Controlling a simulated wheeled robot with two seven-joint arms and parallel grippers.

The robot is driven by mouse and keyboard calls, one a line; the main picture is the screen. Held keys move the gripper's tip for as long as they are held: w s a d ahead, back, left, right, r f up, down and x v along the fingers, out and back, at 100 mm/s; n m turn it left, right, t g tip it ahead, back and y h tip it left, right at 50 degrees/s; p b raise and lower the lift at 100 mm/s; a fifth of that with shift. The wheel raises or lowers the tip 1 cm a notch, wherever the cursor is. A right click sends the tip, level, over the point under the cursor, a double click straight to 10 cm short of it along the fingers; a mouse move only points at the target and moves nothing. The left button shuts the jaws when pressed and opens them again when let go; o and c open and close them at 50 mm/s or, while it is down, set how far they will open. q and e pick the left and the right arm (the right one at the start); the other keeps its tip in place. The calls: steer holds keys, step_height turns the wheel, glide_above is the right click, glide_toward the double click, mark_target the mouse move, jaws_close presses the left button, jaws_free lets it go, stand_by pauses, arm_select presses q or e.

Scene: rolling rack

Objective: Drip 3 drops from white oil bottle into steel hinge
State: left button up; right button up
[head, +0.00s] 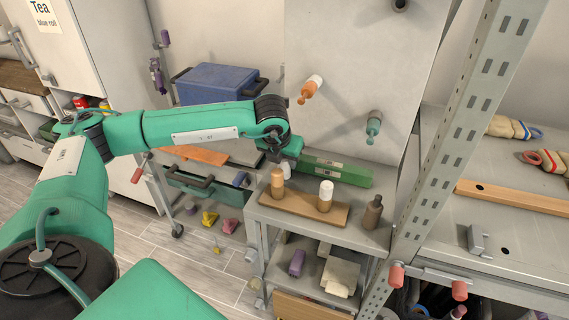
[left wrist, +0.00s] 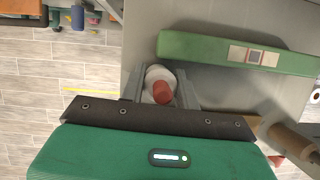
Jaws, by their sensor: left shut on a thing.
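My left gripper (left wrist: 160,88) is shut on a white bottle with a red top, the white oil bottle (left wrist: 151,73), seen from above between the fingers in the left wrist view. A small grey metal piece, which looks like the steel hinge (head: 478,240), lies on the bench at the right, well apart from the gripper. My right gripper is not in view.
A wooden tray (head: 300,208) holds an orange bottle (head: 277,186) and a white-capped bottle (head: 325,194). A brown bottle (head: 372,214) stands right of it. A long green box (head: 335,171) lies behind. A perforated rack post (head: 462,130) rises between the rack top and the bench.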

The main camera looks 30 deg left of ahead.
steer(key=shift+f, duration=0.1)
arm_select(q)
steer(key=shift+s+r+b, duration=0.1)
steer(key=shift+r+b, duration=0.05)
steer(key=shift+b, duration=0.15)
steer(key=shift+s+d+r+b, duration=0.1)
steer(key=shift+r+b, duration=0.1)
steer(key=shift+b, duration=0.1)
step_height(320, 180, up, 11)
steer(key=shift+s+b, duration=0.1)
steer(key=shift+b, duration=0.9)
steer(key=s+d+b, duration=0.2)
steer(key=s, duration=0.7)
steer(key=s+d+b, duration=0.2)
steer(key=s, duration=0.8)
steer(key=shift+d, duration=0.3)
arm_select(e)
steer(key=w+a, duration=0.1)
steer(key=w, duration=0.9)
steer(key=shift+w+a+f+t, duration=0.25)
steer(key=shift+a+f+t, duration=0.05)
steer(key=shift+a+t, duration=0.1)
arm_select(q)
steer(key=shift+w+f, duration=0.1)
